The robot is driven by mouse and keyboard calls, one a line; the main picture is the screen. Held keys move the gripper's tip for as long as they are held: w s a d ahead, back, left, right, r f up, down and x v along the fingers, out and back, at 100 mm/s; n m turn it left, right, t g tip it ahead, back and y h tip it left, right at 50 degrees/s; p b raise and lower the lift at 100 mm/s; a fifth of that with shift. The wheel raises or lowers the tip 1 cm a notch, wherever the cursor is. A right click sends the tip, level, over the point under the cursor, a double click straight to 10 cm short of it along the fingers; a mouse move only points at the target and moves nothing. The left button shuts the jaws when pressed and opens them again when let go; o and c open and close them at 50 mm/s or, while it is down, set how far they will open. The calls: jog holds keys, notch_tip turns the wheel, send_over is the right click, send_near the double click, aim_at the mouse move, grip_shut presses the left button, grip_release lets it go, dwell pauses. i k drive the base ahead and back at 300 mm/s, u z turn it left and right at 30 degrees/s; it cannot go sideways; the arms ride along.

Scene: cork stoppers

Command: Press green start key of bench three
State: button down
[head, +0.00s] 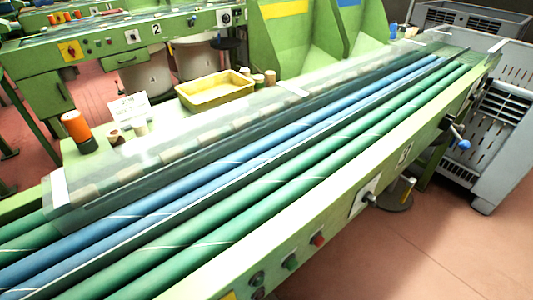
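The near bench (335,212) runs diagonally across the head view, with blue and green rollers along its top. Its small number plate (405,153) is tilted and too small to read surely. On its front panel, low in the picture, a green key (291,262) sits left of and below a red key (319,240). A dark round control (257,279) is left of the green key, with another partly visible below it. My gripper is not in view.
A rotary knob on a white plate (369,197) and a blue-ball lever (463,145) stick out from the near bench's front. A grey crate (490,140) stands at right. Bench 2 (156,29) is behind.

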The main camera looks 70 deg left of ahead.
aim_at(292, 263)
jog(key=u, duration=0.55)
jog(key=k, duration=0.75)
jog(key=u, duration=1.1)
jog(key=k, duration=1.5)
jog(key=u, duration=0.6)
